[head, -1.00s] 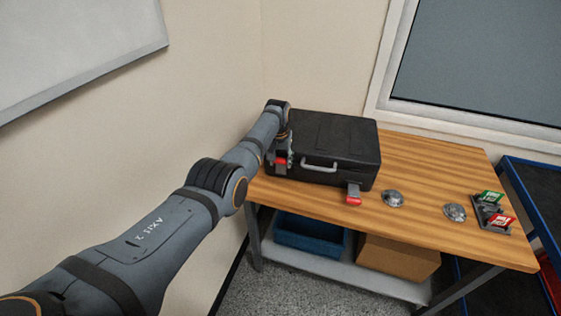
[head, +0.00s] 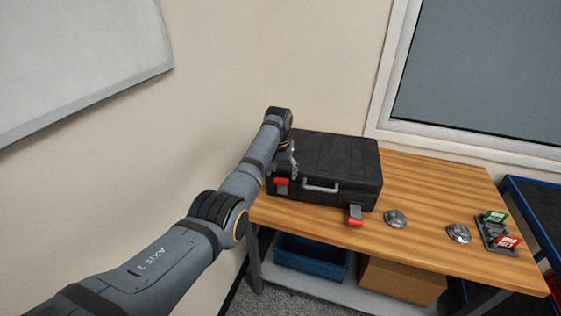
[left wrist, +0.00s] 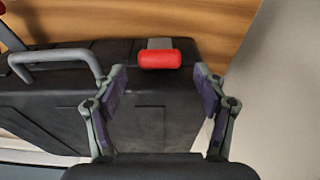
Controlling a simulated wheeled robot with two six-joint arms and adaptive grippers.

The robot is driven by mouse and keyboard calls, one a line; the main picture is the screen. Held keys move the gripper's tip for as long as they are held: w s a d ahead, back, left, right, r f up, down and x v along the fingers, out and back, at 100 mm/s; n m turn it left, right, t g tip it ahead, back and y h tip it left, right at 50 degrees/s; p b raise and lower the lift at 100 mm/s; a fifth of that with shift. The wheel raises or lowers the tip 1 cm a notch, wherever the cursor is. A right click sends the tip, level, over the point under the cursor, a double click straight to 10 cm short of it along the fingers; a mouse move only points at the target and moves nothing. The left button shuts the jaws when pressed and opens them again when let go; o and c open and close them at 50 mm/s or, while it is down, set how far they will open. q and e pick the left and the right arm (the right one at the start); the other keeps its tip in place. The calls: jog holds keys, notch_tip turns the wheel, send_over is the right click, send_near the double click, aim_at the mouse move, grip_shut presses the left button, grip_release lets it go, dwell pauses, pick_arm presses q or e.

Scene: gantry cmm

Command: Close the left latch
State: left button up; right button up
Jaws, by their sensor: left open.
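The black case (head: 335,155) lies shut on the wooden table, with a grey handle (head: 322,187) on its front. The left latch (head: 281,183), with a red tip, stands up against the case front. It also shows in the left wrist view (left wrist: 160,59), with its grey part beyond the red tip. The right latch (head: 355,216) sticks outward and down, red tip lowest. My left gripper (head: 288,165) is just above the left latch. In the left wrist view its fingers (left wrist: 163,85) are spread, with empty space between them, apart from the latch. My right gripper is out of view.
Two round metal pieces (head: 396,218) (head: 459,233) and a small holder with green and red cards (head: 497,235) are on the table's right. A blue bin (head: 310,257) and a cardboard box (head: 402,281) are on the shelf below. A wall is close on the left.

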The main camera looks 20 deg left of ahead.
pick_arm(q)
notch_tip(320, 180, up, 7)
jog(key=s, duration=0.1)
jog(key=shift+s, duration=0.1)
dwell(0.3)
